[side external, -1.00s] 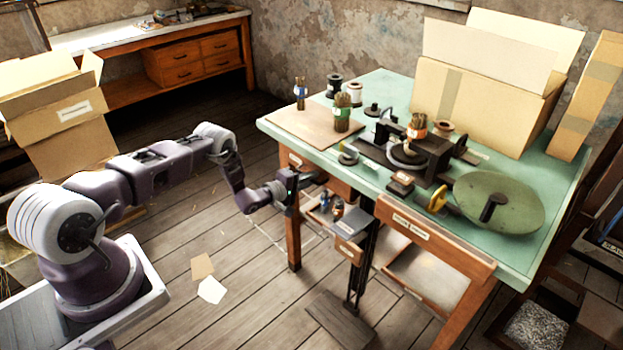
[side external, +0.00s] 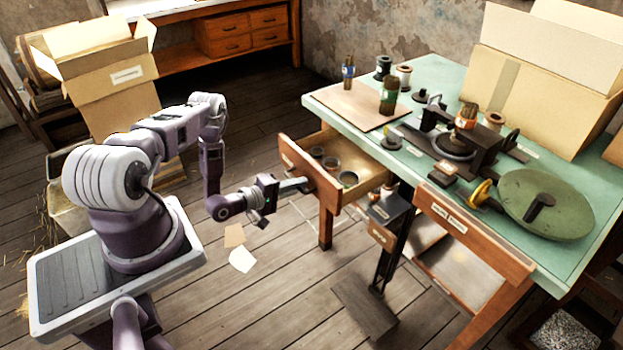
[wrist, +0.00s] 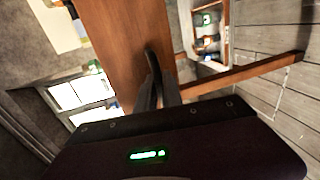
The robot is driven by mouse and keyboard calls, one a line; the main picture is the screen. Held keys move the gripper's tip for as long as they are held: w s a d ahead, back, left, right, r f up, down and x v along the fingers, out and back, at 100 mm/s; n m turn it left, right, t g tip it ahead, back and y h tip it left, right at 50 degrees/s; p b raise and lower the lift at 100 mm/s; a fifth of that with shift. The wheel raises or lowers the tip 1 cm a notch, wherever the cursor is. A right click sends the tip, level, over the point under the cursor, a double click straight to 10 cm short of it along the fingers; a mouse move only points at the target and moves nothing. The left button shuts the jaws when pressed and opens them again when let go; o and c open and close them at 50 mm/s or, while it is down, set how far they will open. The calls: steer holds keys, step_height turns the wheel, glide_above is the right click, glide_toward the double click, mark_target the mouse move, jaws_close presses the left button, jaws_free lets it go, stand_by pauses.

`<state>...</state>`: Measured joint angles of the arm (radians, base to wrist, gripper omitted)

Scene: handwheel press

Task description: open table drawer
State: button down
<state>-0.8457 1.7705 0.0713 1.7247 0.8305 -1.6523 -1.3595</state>
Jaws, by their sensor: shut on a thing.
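The table drawer (side external: 372,172) is pulled out from under the left part of the green-topped table (side external: 450,75). Its wooden front (side external: 309,178) faces my arm, and several small round containers (side external: 347,179) sit inside. My gripper (side external: 301,186) is at the outer face of the drawer front, shut on the drawer handle. The handle is mostly hidden by the fingers in the side view. In the wrist view the dark fingers (wrist: 157,85) are close together against the brown drawer front (wrist: 122,38).
A second wooden front with labels (side external: 470,230) is at the table's right. A dark pedal stand (side external: 385,230) is beside the open drawer. A press (side external: 455,145) and cardboard box (side external: 540,85) stand on the table. Floor between my base and the table is mostly clear.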

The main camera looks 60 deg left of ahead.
steer(key=shift+v, duration=0.85)
steer(key=shift+a+f, duration=0.1)
steer(key=shift+f, duration=0.05)
steer(key=c, duration=1.8)
jaws_free()
steer(key=shift+o, duration=0.2)
steer(key=shift+s, duration=0.15)
